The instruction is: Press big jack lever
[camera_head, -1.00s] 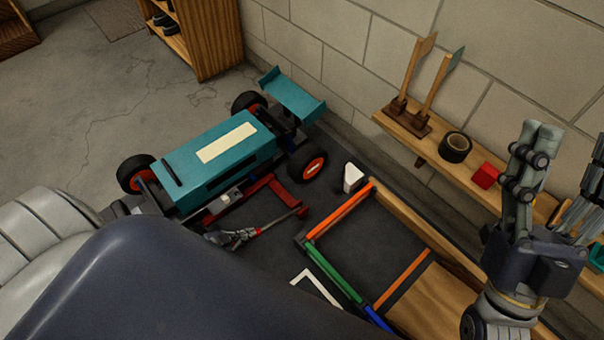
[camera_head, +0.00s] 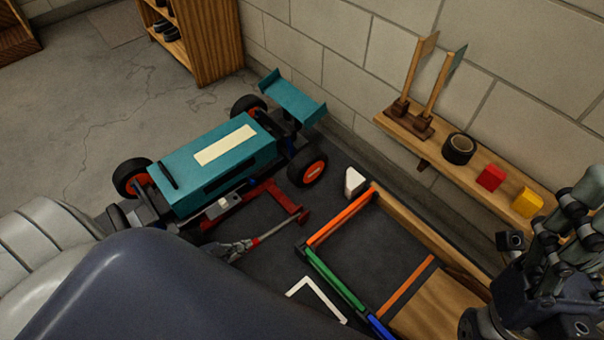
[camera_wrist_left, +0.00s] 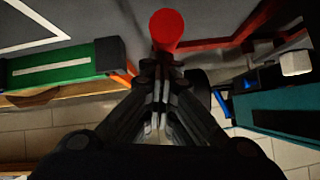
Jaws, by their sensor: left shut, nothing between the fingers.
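The teal racecar (camera_head: 215,170) stands on the floor at centre left, with the red jack (camera_head: 285,197) beside it. The jack's lever (camera_head: 280,229) is a thin silver bar slanting down-left from the jack's end to a red grip. My left gripper (camera_head: 240,248) is shut and empty at the grip end. In the left wrist view the round red grip end (camera_wrist_left: 167,28) lies just beyond my closed fingertips (camera_wrist_left: 160,95); I cannot tell whether they touch. My right gripper (camera_head: 575,215) is at the right edge, partly cut off; its fingers' state is unclear.
A low wooden frame with orange (camera_head: 340,217), green (camera_head: 333,277) and blue edges lies right of the lever. A wall shelf (camera_head: 450,172) holds a tape roll (camera_head: 459,149), a red block (camera_head: 490,178) and a yellow block (camera_head: 526,202). A white object (camera_head: 354,182) stands near the wall.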

